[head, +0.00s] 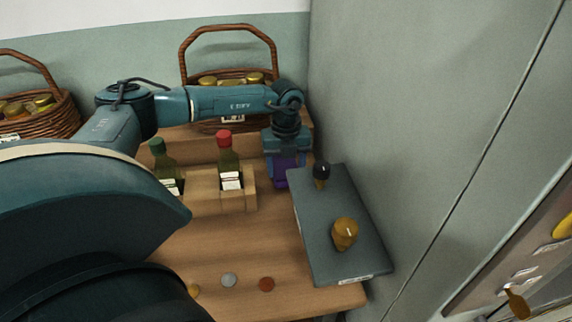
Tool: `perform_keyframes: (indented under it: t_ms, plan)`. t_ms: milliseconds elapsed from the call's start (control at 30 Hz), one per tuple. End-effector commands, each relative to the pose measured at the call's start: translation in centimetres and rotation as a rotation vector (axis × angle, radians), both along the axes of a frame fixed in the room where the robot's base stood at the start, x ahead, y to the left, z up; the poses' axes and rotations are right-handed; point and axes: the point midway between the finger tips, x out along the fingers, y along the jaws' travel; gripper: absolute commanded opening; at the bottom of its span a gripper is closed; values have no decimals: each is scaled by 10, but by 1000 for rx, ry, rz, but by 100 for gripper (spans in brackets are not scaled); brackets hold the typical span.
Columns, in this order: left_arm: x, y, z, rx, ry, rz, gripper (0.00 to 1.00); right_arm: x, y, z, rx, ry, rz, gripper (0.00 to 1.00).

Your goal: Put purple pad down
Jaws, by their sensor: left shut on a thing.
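My left gripper (285,160) points down at the back of the wooden table, between the wooden bottle rack and the grey board. It is shut on the purple pad (281,182), a small dark purple piece that shows low between its fingers. Most of the pad is hidden by the fingers, and I cannot tell whether its lower edge touches the table. My right gripper is not in view.
A wooden rack (238,200) holds a red-capped bottle (229,165) and a green-capped bottle (165,170). The grey board (320,215) bears a black-topped jar (321,175) and an amber jar (344,235). Wicker baskets (262,60) stand behind. Small discs (229,280) lie in front.

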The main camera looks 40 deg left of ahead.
Motion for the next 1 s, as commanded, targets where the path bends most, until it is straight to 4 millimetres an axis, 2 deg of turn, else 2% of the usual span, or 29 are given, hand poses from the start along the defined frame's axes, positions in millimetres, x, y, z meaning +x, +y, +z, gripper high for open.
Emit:
perform_keyframes:
  t_ms: [33,300,633,767,1000]
  plan:
    - [0,0,-2,0,0,0,62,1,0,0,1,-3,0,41]
    - [0,0,-1,0,0,0,83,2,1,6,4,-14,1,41]
    - [0,0,6,0,-1,0,83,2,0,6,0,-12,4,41]
    - [1,0,26,-1,-6,0,83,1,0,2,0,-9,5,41]
    - [1,0,79,-1,-6,0,83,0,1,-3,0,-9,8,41]
